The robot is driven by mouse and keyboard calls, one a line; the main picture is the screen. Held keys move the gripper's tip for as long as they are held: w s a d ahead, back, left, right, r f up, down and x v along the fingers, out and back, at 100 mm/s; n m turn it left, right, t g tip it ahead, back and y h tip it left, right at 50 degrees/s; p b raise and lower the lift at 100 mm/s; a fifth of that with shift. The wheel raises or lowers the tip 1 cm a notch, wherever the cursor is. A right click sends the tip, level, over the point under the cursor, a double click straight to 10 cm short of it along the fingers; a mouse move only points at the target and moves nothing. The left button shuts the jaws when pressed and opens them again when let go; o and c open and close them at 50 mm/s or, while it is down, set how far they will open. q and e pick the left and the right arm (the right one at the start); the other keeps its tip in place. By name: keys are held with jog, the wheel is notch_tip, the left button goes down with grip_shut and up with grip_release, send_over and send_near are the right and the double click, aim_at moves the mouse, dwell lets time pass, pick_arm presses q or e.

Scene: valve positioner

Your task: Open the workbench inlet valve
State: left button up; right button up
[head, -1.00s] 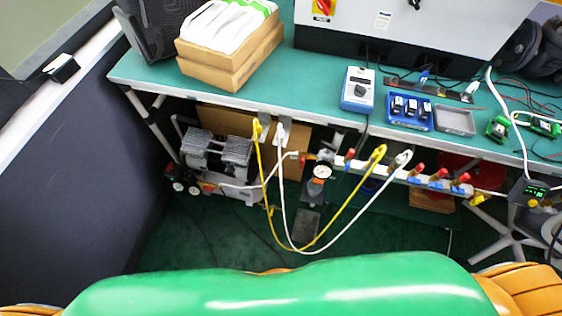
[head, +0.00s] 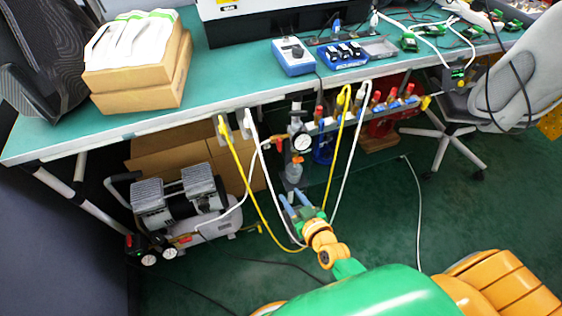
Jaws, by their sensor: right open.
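Under the front edge of the workbench (head: 200,97) hangs an air unit with a round white gauge (head: 302,142) and a clear bowl (head: 294,172) below it. A small red part (head: 279,145), which may be the inlet valve handle, sits just left of the gauge; its exact position is too small to tell. My right gripper (head: 291,197) is open and empty, with its fingers pointing up just below the bowl. It appears between the hanging yellow hose (head: 235,162) and white hose (head: 341,165). My left gripper is not in view.
Several red-capped valves (head: 392,95) line a rail right of the gauge. A compressor (head: 178,205) stands on the floor at left. A grey chair (head: 525,75) is at right. The green floor (head: 390,220) in front is mostly open.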

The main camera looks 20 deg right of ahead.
aim_at(280, 146)
jog(key=w+r+t+b, duration=0.1)
jog(key=w+r, duration=0.1)
jog(key=w, duration=0.2)
jog(key=w+r+m+t+b, duration=0.1)
jog(key=w+r+t+b, duration=0.1)
jog(key=w+r, duration=0.1)
jog(key=w+r+t+h+b, duration=0.1)
jog(key=w+r, duration=0.2)
jog(key=w, duration=0.1)
jog(key=shift+w+d+r, duration=0.1)
jog(key=shift+w+d, duration=0.25)
jog(key=shift+w, duration=0.05)
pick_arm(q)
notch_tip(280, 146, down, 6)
pick_arm(e)
grip_shut()
